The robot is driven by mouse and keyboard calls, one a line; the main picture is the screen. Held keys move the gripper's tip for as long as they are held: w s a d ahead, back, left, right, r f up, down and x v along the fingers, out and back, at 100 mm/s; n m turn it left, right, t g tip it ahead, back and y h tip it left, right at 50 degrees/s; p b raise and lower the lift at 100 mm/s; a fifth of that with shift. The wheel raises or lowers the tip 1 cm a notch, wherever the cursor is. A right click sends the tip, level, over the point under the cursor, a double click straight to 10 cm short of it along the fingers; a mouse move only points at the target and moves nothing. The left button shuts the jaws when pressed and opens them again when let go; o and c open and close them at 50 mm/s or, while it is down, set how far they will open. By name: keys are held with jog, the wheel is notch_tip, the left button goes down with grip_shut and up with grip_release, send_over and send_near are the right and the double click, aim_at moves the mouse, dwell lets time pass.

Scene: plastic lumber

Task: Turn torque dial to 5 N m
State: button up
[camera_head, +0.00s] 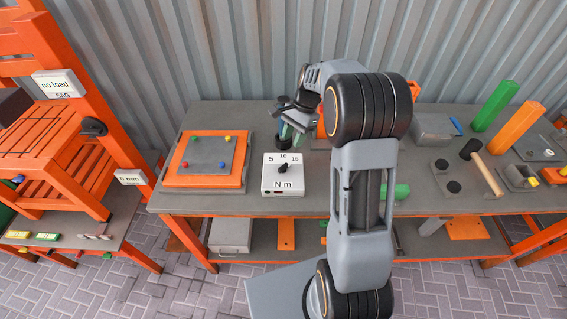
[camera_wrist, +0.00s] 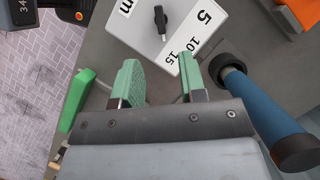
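The torque dial box (camera_head: 268,187) is a white box marked 5, 10, 15 and "N m", lying on the grey workbench left of my arm. Its black knob (camera_head: 285,168) sits on top; in the wrist view the knob (camera_wrist: 160,18) has its narrow end turned toward the 15 side of the scale, though the exact reading is hard to tell. My gripper (camera_wrist: 160,76) is open and empty, with green finger pads apart. The fingertips are near the scale edge of the box, short of the knob in the picture. In the head view my gripper (camera_head: 292,128) is behind the box.
A blue-handled tool (camera_wrist: 250,100) with black ends is close to the right finger. A green block (camera_wrist: 77,100) is at the left. An orange-framed board (camera_head: 176,178) with coloured pegs is left of the box. Bare bench (camera_head: 240,203) shows around the box.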

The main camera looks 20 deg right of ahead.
aim_at(283, 166)
jog(key=p+x, duration=0.1)
jog(key=x, duration=0.9)
jog(key=shift+a+f, duration=0.15)
jog(key=shift+f, duration=0.1)
grip_shut()
